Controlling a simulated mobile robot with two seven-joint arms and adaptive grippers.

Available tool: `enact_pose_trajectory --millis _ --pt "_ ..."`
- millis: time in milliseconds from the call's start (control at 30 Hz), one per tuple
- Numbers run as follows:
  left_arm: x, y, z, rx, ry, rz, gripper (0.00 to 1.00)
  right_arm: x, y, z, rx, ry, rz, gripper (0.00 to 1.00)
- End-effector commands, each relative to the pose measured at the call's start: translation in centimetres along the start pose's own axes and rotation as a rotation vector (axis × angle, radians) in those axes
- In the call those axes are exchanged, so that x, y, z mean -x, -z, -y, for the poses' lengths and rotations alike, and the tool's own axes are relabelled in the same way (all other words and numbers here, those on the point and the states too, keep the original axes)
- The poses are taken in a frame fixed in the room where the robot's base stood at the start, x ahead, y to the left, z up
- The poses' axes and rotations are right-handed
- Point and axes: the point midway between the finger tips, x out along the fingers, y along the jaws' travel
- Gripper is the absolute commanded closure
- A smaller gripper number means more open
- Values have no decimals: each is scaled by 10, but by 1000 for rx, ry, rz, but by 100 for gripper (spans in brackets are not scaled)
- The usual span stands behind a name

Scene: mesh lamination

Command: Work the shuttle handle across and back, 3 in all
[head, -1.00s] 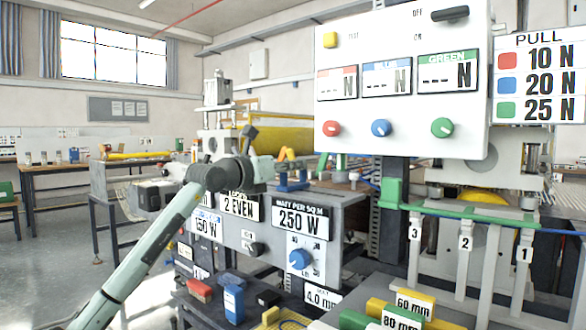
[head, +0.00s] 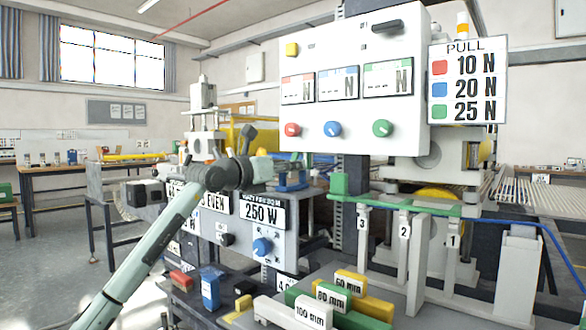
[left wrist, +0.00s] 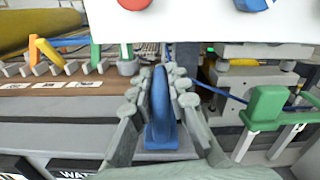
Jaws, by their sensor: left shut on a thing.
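My left gripper (left wrist: 158,105) is shut on a blue upright handle (left wrist: 163,125). Its fingers lie along both sides of the handle in the left wrist view. In the head view the left gripper (head: 274,170) is in front of the machine, with blue parts of the handle (head: 292,180) showing just right of it. The lower end of the handle and its mount are partly hidden by the fingers. My right gripper is not in view.
A white control panel (head: 350,103) hangs above the handle. A green-topped rail (head: 400,206) with numbered posts stands to the right. An orange-yellow piece (left wrist: 38,50) stands left of the handle. Colored blocks (head: 330,300) lie on the near bench. Open floor is at left.

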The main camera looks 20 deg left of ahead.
Motion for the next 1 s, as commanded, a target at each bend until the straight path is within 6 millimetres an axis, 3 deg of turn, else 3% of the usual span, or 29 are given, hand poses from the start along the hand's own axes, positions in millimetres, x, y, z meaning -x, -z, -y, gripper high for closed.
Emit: enact_pose_trajectory --millis 400,433,567,867,1000 --pt "-1 4 5 5 10 -5 100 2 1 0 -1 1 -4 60" --pt "-1 4 5 5 10 -5 81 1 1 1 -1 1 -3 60" --pt "-1 3 5 4 9 -5 65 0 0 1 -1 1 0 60" --pt "0 2 3 2 6 -2 64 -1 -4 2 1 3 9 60" --pt "12 2 2 0 4 -1 64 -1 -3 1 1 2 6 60"
